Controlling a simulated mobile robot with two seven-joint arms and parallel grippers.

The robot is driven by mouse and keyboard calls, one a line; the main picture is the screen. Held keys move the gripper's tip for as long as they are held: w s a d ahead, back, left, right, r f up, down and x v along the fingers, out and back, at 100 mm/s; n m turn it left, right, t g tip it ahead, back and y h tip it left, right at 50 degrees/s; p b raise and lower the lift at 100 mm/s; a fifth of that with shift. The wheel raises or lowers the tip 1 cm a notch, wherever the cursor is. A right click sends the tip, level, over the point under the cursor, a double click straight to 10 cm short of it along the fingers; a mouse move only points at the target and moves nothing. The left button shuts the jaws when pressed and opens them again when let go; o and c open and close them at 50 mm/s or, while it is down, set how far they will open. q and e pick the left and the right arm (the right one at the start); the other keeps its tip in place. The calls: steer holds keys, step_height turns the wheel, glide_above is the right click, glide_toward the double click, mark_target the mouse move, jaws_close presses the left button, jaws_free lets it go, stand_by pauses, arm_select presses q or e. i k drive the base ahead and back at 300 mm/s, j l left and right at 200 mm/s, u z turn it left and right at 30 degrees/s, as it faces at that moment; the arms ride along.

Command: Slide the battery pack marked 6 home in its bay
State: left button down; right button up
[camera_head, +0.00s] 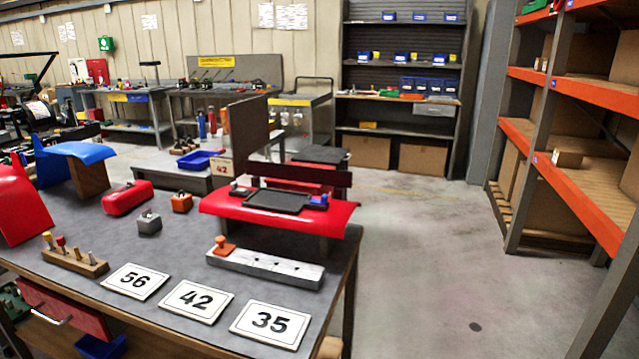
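I cannot make out a battery pack marked 6 or its bay in this view. A red body panel (225,207) with a black tray (288,201) on top stands at the right end of the grey-topped workbench (190,262). A red rounded block (128,198), a small grey block (149,222) and a small orange block (182,202) sit left of it; I see no number on them. Neither of my grippers is in view.
Cards reading 56 (135,281), 42 (196,301) and 35 (270,325) lie along the bench front. A silver bar (265,267) and a wooden peg holder (75,262) lie behind them. An orange shelf rack (580,190) stands right; the floor (430,270) between is clear.

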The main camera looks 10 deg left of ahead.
mark_target(182, 85)
steer(key=i+l+z, duration=0.75)
steer(key=i, duration=0.3)
steer(key=i+l+z, duration=0.15)
steer(key=i+l, duration=0.15)
steer(key=i, duration=0.15)
steer(key=i+l+u, duration=0.15)
steer(key=i+u, duration=0.35)
steer(key=i, duration=0.6)
steer(key=i+l+u, duration=0.15)
steer(key=i+u, duration=0.35)
steer(key=i, duration=0.65)
steer(key=i+u, duration=0.2)
steer(key=i, duration=1)
steer(key=i+j+z, duration=0.1)
steer(key=i+z, duration=0.2)
steer(key=i, duration=0.85)
steer(key=i+z, duration=0.35)
steer(key=i, duration=0.85)
steer(key=i+l+u, duration=0.1)
steer(key=i+u, duration=0.15)
steer(key=i, duration=0.9)
